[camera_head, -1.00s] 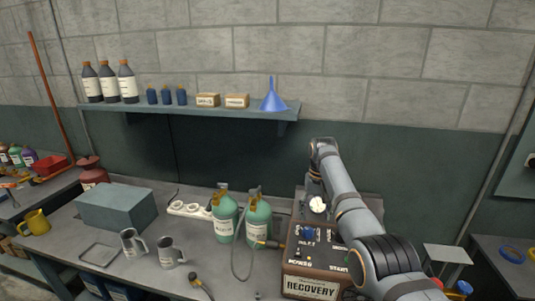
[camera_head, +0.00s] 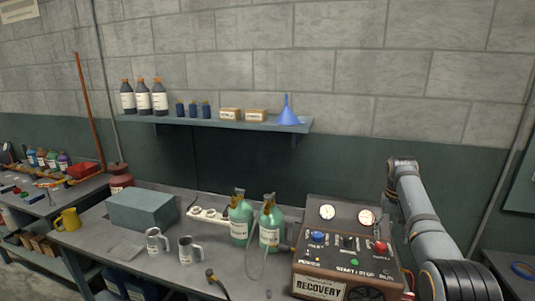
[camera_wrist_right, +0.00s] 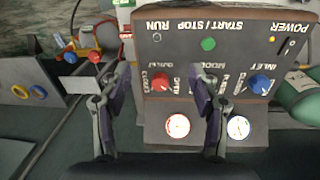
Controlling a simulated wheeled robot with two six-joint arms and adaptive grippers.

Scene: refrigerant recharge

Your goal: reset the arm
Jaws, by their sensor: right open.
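My right arm reaches in from the right in the head view, its bend beside the right edge of the recovery machine (camera_head: 345,250). My right gripper (camera_wrist_right: 165,85) shows in the right wrist view, open and empty, its two fingers apart above the machine's panel. The panel carries a red knob (camera_head: 380,247), a blue knob (camera_head: 317,237), a green button (camera_wrist_right: 208,44) and two round gauges (camera_head: 327,212). Both knobs also show in the wrist view, the red one near the left finger in the picture. My left gripper is in neither view.
Two green cylinders (camera_head: 270,228) with a hose stand close left of the machine. Two grey mugs (camera_head: 187,252), a grey box (camera_head: 142,208) and a yellow mug (camera_head: 67,220) are further left. A shelf (camera_head: 200,122) with bottles and a blue funnel (camera_head: 287,113) hangs behind.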

